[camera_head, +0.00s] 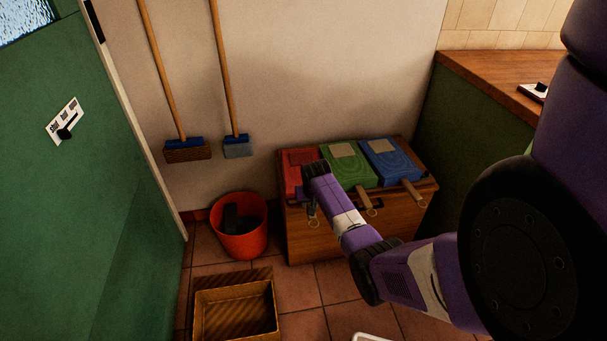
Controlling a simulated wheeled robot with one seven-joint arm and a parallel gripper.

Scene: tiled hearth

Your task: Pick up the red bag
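The red bag (292,178) lies flat at the left end of the top of a wooden chest (335,232), beside a green bag (346,165) and a blue bag (389,161). My purple arm reaches in from the right, and its black wrist joint covers part of the red bag. My gripper (312,212) points down at the front edge of the red bag. Its fingers are small and dark here, so I cannot tell whether they are open or touch the bag.
A red bucket (240,246) with dark things inside stands left of the chest. An open cardboard box (235,337) is on the tiled floor in front. Two brooms (187,150) (238,147) hang on the wall. A wooden counter (500,82) is at right, a green door (60,200) at left.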

